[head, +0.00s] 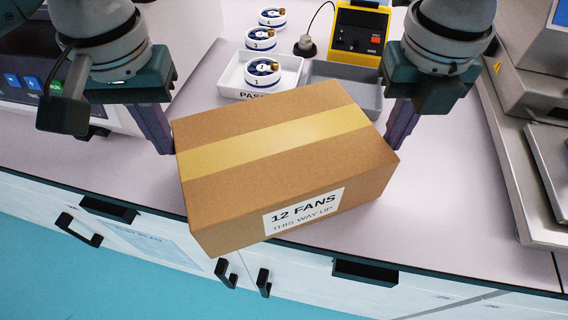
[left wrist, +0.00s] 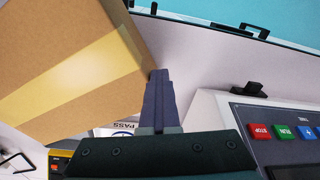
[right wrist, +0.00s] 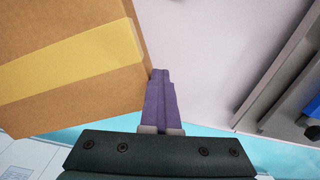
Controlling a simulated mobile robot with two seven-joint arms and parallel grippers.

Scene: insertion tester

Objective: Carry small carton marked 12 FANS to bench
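The brown carton (head: 285,165) has a yellow tape strip and a white label reading 12 FANS, THIS WAY UP. It is upright and turned slightly, over the front edge of the bench (head: 450,190). Whether it rests on the bench or hangs above it, I cannot tell. My left gripper (head: 165,145) is at its left side and my right gripper (head: 393,145) at its right side. Both have their fingers shut together with nothing between them, against or very close to the carton (left wrist: 70,70), (right wrist: 70,70). The carton's underside is hidden.
Behind the carton are a white tray (head: 232,78) with a fan, a grey tray (head: 345,85) and a yellow tester (head: 358,32). A control panel (left wrist: 285,130) stands at the left, metal equipment (head: 540,140) at the right. Bench top right of the carton is clear.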

